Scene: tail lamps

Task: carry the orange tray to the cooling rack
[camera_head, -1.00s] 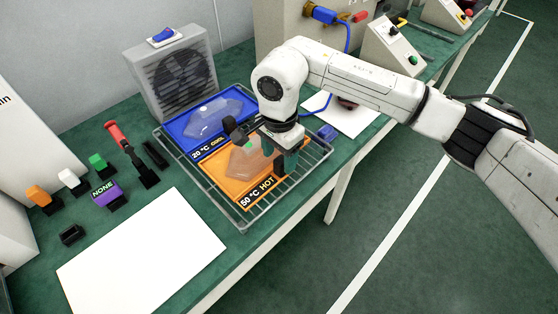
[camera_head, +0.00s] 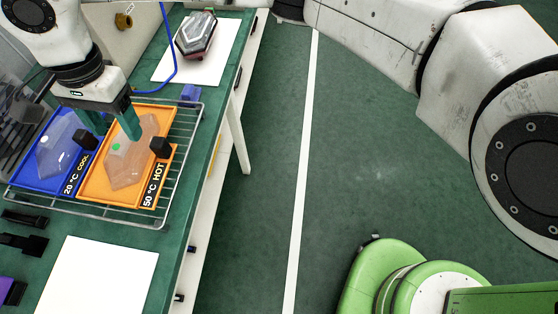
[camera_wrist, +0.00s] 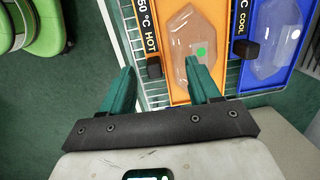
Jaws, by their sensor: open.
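The orange tray (camera_head: 104,201) lies on the wire cooling rack (camera_head: 160,212), labelled "50 °C HOT". It holds a clear lamp cover (camera_head: 135,165) with a green dot. A black knob (camera_head: 160,147) stands at the tray's edge. My gripper (camera_head: 106,130) is open and empty, over the trays from the far side in the head view. In the wrist view my open fingers (camera_wrist: 160,74) have the orange tray (camera_wrist: 180,93) beyond them, and its black knob (camera_wrist: 154,67) shows between them. Whether the fingers touch anything, I cannot tell.
A blue tray (camera_head: 25,185), labelled "20 °C COOL", lies beside the orange one with another clear cover. A white sheet (camera_head: 95,275) lies on the near bench. Open green floor (camera_head: 265,130) lies to the right.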

